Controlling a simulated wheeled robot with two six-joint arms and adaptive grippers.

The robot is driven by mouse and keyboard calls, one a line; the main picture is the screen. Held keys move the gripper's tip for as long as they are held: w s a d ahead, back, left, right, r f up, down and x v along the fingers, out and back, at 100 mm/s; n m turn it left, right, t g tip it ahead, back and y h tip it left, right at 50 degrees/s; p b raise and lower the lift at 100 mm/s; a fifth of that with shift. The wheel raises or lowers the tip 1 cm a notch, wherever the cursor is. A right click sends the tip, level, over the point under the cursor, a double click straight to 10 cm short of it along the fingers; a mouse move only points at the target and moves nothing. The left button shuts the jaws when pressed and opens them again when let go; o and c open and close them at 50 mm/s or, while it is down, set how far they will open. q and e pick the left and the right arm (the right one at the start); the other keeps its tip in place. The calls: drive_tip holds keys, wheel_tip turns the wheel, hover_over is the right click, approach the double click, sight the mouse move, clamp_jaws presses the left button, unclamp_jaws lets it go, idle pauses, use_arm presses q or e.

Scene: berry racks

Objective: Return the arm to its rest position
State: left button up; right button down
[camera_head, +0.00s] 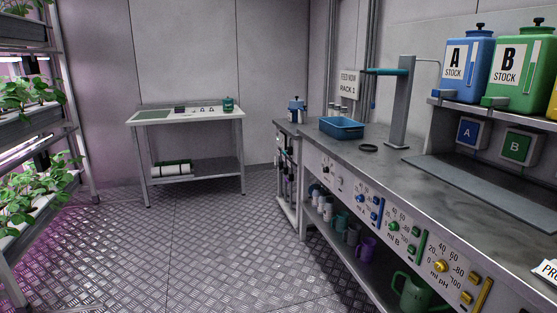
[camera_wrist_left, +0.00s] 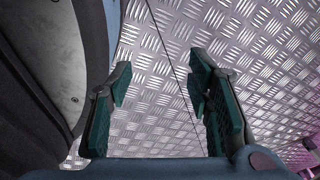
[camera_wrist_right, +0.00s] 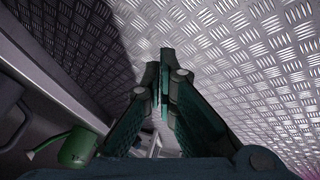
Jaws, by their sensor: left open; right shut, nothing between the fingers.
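Neither arm shows in the head view. In the left wrist view my left gripper (camera_wrist_left: 158,90) is open and empty, its two green-padded fingers apart over the metal tread-plate floor. A dark rounded surface fills the left of that view. In the right wrist view my right gripper (camera_wrist_right: 162,82) is shut with its fingertips together and nothing between them. It is above the floor, beside the bench's lower shelf. A green watering can (camera_wrist_right: 78,148) shows at the lower left of that view.
A long grey bench (camera_head: 440,190) with dosing knobs runs along the right, holding a blue tray (camera_head: 341,128) and stock tanks A (camera_head: 466,65) and B (camera_head: 520,70). Purple and other jugs stand below. Plant racks (camera_head: 62,115) line the left. A small table (camera_head: 190,118) stands behind. The central floor (camera_head: 210,240) is clear.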

drive_tip(key=s+a+f+m+g, duration=0.1)
drive_tip(key=s+a+f+g, duration=0.15)
drive_tip(key=s, duration=0.85)
drive_tip(key=s+a+f+m+g, duration=0.15)
drive_tip(key=s+f, duration=0.25)
drive_tip(key=s, duration=0.6)
use_arm(q)
wheel_tip(320, 180, up, 17)
drive_tip(key=s+d+p, duration=0.1)
drive_tip(key=d+p, duration=0.1)
drive_tip(key=p, duration=1.5)
drive_tip(key=shift+s+d+n, duration=0.3)
drive_tip(key=shift+s+d, duration=0.05)
drive_tip(key=shift+s, duration=0.05)
use_arm(e)
wheel_tip(320, 180, up, 17)
drive_tip(key=s+a+y, duration=0.1)
drive_tip(key=s+a, duration=0.1)
drive_tip(key=shift+s+r, duration=0.15)
drive_tip(key=shift+s, duration=0.05)
use_arm(q)
drive_tip(key=shift+w+a+f, duration=0.1)
drive_tip(key=shift+a, duration=0.1)
